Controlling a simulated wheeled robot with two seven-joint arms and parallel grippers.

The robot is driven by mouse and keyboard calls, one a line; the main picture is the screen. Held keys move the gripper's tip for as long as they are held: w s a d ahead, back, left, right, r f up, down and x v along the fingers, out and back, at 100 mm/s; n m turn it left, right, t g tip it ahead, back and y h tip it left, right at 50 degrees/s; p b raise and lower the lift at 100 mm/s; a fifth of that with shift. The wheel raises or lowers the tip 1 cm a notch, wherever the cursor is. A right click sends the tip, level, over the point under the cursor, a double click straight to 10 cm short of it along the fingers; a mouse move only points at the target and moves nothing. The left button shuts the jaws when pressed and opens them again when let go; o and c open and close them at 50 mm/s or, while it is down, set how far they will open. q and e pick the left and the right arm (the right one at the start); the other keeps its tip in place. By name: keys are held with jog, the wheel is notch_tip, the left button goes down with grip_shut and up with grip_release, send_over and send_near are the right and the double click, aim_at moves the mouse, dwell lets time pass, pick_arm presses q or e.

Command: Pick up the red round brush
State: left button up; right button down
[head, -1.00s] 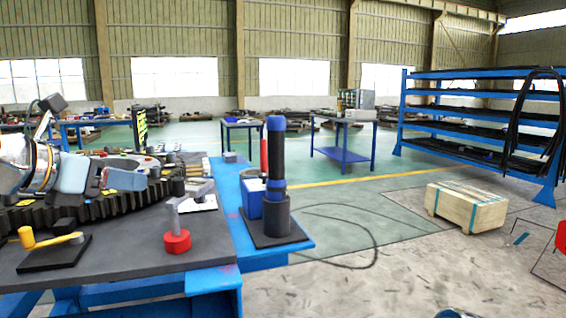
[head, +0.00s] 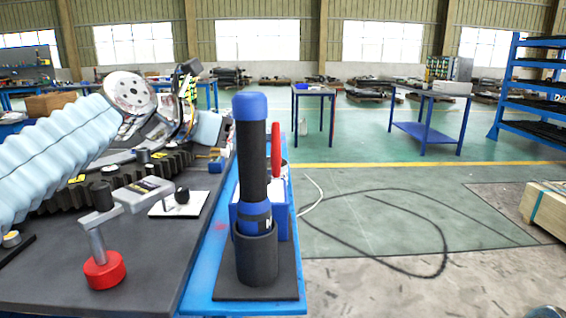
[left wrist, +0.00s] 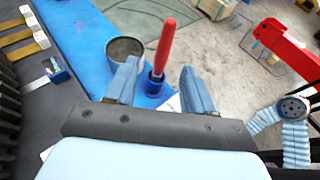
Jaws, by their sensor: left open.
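A slim red upright handle, which I take to be the red round brush (head: 276,150), stands behind a blue-capped dark cylinder. In the left wrist view the red handle (left wrist: 167,42) rises from a blue holder (left wrist: 154,84); any bristles are hidden. My left gripper (left wrist: 158,68) is open, its two blue fingers apart. The handle shows between and beyond the fingertips, with nothing gripped. In the head view my left arm reaches in from the left; its fingertips are not clear there. My right gripper is not in view.
The blue-capped dark cylinder (head: 252,165) stands in a grey cup (head: 257,255) in front of the handle. An open grey-rimmed can (left wrist: 125,49) is close to the left finger. A red-based tool (head: 104,270) and a toothed gear part (head: 60,195) occupy the dark tabletop.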

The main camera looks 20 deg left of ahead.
aim_at(272, 142)
pick_arm(q)
jog(key=x, duration=0.6)
jog(key=p+x, duration=0.1)
jog(key=x, duration=0.2)
jog(key=shift+w+d, duration=0.15)
jog(key=shift+d, duration=0.35)
grip_shut()
